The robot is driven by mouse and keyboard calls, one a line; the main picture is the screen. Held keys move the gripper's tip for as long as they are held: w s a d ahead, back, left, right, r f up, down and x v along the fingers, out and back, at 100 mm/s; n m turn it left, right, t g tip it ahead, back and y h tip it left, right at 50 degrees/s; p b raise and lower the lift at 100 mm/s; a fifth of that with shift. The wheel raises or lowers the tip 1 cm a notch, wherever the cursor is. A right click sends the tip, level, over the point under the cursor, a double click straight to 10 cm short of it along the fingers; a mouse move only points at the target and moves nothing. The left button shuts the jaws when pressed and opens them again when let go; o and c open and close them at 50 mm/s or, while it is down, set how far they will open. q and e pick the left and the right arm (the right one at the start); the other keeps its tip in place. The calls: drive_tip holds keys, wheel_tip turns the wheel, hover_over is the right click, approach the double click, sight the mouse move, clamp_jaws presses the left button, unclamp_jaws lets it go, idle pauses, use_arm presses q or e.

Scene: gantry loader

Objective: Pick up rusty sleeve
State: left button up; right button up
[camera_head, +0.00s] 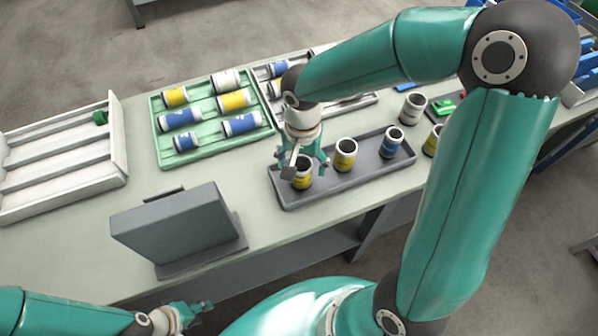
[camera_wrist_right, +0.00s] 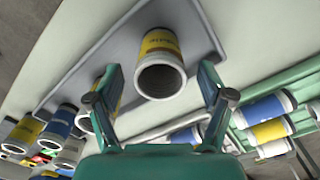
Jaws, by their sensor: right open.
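A sleeve with a yellow label (camera_wrist_right: 160,44) stands in the grey tray (camera_head: 342,185), at its left end in the head view. Its open end and inside look brownish in the right wrist view, but I cannot be sure that this is rust. My right gripper (camera_head: 303,168) is above this sleeve. In the right wrist view its two fingers (camera_wrist_right: 160,72) are open, apart on either side of the sleeve, with nothing held. The gripper partly covers the sleeve in the head view. My left gripper (camera_head: 200,308) is low at the front left, away from the sleeves; its opening is unclear.
The same tray holds another yellow sleeve (camera_head: 345,155) and a blue one (camera_head: 392,143). A green tray (camera_head: 160,138) with several lying sleeves is behind left. A grey box-like stand (camera_head: 175,228) is front left; a white rack (camera_head: 117,140) is far left.

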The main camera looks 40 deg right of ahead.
wheel_tip(320, 180, down, 4)
drive_tip(key=shift+f, duration=0.2)
drive_tip(key=shift+c, duration=0.2)
drive_tip(key=c, duration=1.3)
drive_tip(key=shift+w, duration=0.1)
clamp_jaws()
drive_tip(key=shift+r, duration=0.2)
